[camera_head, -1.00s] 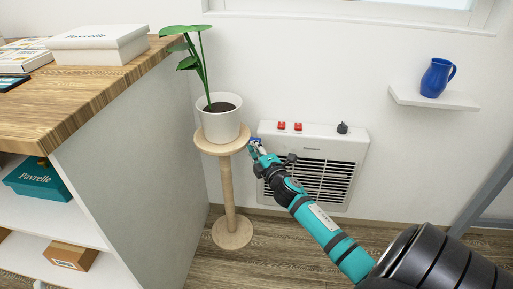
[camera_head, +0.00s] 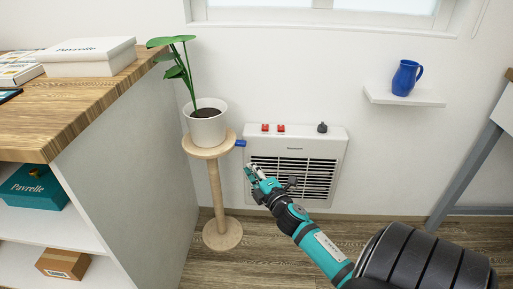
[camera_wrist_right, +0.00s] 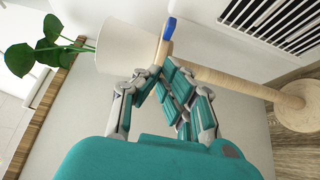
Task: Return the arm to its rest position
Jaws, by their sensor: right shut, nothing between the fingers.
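My right gripper (camera_head: 251,172) is in the head view, in front of the upper left part of the wall heater and below and right of the plant stand's top. It is shut and empty. In the right wrist view its fingers (camera_wrist_right: 160,72) are closed together, with the stand and pot behind them. My right arm reaches in from the lower right. My left gripper is not in view.
A plant pot (camera_head: 207,125) stands on a round wooden stand (camera_head: 219,190); a small blue object (camera_head: 240,143) is at its top's right edge. A heater (camera_head: 325,150) is behind. A counter (camera_head: 90,93) is left; a blue mug (camera_head: 403,80) sits on a wall shelf (camera_head: 425,99).

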